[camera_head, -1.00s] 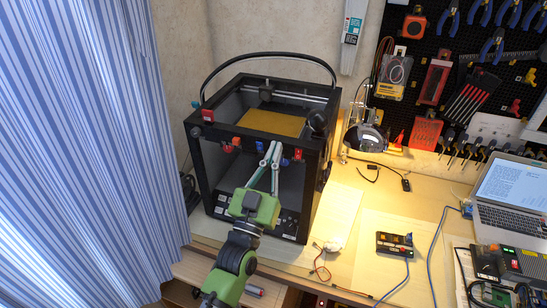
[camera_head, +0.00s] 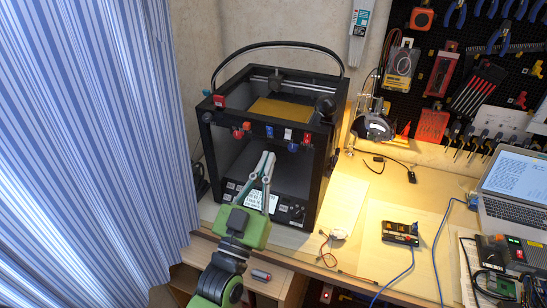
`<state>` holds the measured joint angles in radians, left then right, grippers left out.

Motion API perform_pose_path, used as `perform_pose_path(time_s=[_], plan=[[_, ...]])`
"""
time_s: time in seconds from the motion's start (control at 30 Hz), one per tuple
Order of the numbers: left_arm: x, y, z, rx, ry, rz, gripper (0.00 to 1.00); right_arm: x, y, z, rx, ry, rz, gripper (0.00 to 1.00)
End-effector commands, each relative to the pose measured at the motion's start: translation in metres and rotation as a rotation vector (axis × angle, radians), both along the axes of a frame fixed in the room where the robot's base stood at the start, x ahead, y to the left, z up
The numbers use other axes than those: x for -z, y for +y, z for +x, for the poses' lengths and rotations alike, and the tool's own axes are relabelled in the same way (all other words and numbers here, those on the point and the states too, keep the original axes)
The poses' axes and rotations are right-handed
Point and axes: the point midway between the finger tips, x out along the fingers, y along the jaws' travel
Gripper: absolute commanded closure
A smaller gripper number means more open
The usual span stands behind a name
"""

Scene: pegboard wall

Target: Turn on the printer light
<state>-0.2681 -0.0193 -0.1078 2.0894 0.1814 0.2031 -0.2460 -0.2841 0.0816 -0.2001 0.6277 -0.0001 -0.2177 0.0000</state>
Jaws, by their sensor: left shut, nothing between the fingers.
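The 3D printer (camera_head: 318,168) is a black open frame with a gold plate (camera_head: 280,111) inside near its top. Several small coloured parts sit along its upper front bar, among them a red one (camera_head: 306,138) and a blue one (camera_head: 270,131). Low on its front is a panel with a bright screen (camera_head: 273,203) and a dark knob area (camera_head: 295,212). My green left gripper (camera_head: 267,156) is shut and empty. Its fingertips point up, in front of the printer opening below the upper bar, and its fingers cover part of the screen. I cannot tell whether they touch anything. My right gripper is not in view.
A striped curtain (camera_head: 90,140) hangs close at left. A lit desk lamp (camera_head: 376,127), a small black box (camera_head: 400,234) and a laptop (camera_head: 512,190) are to the right. A tool pegboard (camera_head: 465,75) is behind.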

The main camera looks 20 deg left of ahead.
Motion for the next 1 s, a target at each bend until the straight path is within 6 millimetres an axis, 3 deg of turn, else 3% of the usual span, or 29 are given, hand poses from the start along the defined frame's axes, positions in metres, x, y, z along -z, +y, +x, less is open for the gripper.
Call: perform_pose_path(time_s=[0.2,0.4,0.8,0.93,1.0], plan=[[0.000,0.001,-0.023,0.000,0.000,0.000,1.00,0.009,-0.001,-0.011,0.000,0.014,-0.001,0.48],[-0.001,0.001,-0.027,0.001,0.001,0.000,1.00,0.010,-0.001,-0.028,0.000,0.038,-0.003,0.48],[0.000,0.001,-0.027,0.001,0.004,0.002,1.00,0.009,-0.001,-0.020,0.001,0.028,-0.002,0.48],[0.013,-0.004,-0.024,0.020,0.070,0.014,1.00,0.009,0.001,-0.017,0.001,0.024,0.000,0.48],[0.032,-0.009,-0.021,0.042,0.155,0.029,1.00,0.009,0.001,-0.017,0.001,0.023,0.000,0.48]])
